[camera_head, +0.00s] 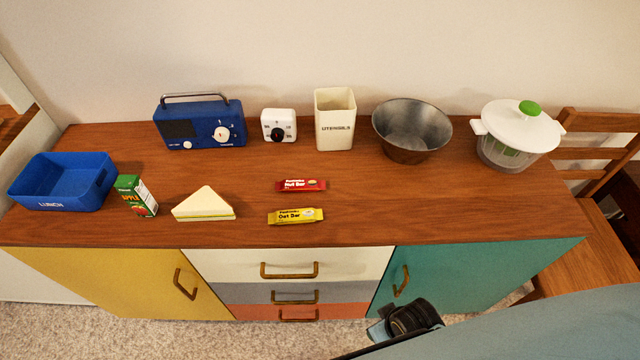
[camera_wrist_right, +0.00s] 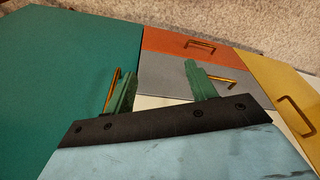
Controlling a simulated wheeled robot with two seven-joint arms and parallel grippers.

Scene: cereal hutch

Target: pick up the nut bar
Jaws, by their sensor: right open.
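The nut bar (camera_head: 300,185) is a small red packet lying flat on the wooden top of the hutch, near its middle. A yellow oat bar (camera_head: 295,216) lies just in front of it. My right arm comes in at the lower right of the head view, below the hutch top and in front of the teal door. In the right wrist view my right gripper (camera_wrist_right: 156,82) shows two green fingers spread apart with nothing between them. It is well away from the nut bar. My left gripper is not in view.
A sandwich (camera_head: 204,204), a juice carton (camera_head: 137,196) and a blue lunch box (camera_head: 64,182) stand to the left. A radio (camera_head: 200,124), a timer (camera_head: 279,125), a utensil holder (camera_head: 335,120), a metal bowl (camera_head: 411,130) and a salad spinner (camera_head: 517,135) line the back. The top's front right is clear.

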